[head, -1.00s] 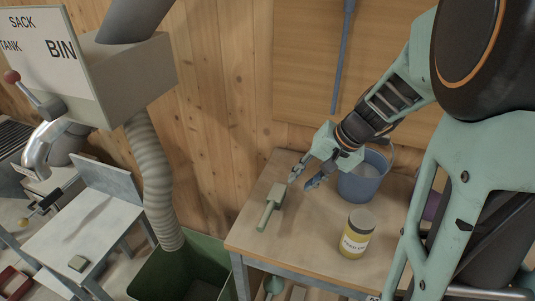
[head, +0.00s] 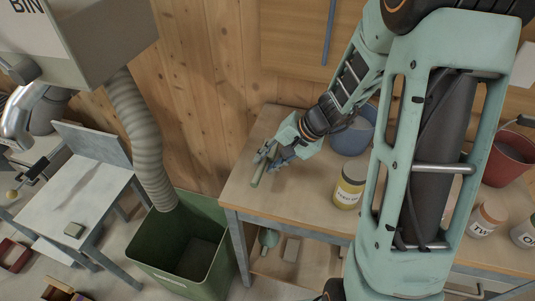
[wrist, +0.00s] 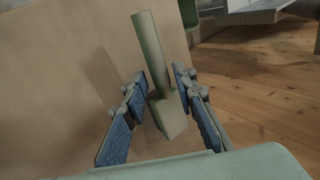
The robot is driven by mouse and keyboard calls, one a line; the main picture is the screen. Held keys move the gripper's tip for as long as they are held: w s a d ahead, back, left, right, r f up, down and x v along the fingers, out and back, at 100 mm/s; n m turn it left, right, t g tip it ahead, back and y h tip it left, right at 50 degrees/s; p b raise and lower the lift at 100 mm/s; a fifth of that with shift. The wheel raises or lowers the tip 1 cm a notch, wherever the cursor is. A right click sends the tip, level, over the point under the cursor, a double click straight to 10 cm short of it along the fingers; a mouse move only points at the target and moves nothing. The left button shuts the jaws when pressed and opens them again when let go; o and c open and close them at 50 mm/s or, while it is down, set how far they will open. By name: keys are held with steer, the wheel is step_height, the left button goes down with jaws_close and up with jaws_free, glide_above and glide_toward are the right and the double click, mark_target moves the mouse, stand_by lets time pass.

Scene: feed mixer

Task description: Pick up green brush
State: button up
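The green brush (head: 258,175) lies on the wooden table (head: 300,205) near its left edge, its handle toward the front. My gripper (head: 269,158) is over the brush's head end and partly hides it. In the wrist view the brush (wrist: 152,52) lies between the two blue-padded fingers of my gripper (wrist: 160,85), with its block (wrist: 169,116) deep between them. The fingers are apart, with a gap at the left finger. The right finger is close to the block; whether it touches is unclear.
A yellow-labelled jar (head: 348,190) and a blue bucket (head: 352,137) stand right of my gripper. A red bucket (head: 510,158) and white jars (head: 487,217) stand further right. A green bin (head: 165,245) is on the floor left of the table. The wooden wall (head: 225,90) is behind.

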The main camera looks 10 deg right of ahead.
steer(key=shift+x, duration=1.4)
steer(key=shift+c, duration=0.4)
jaws_close()
steer(key=shift+r, duration=0.15)
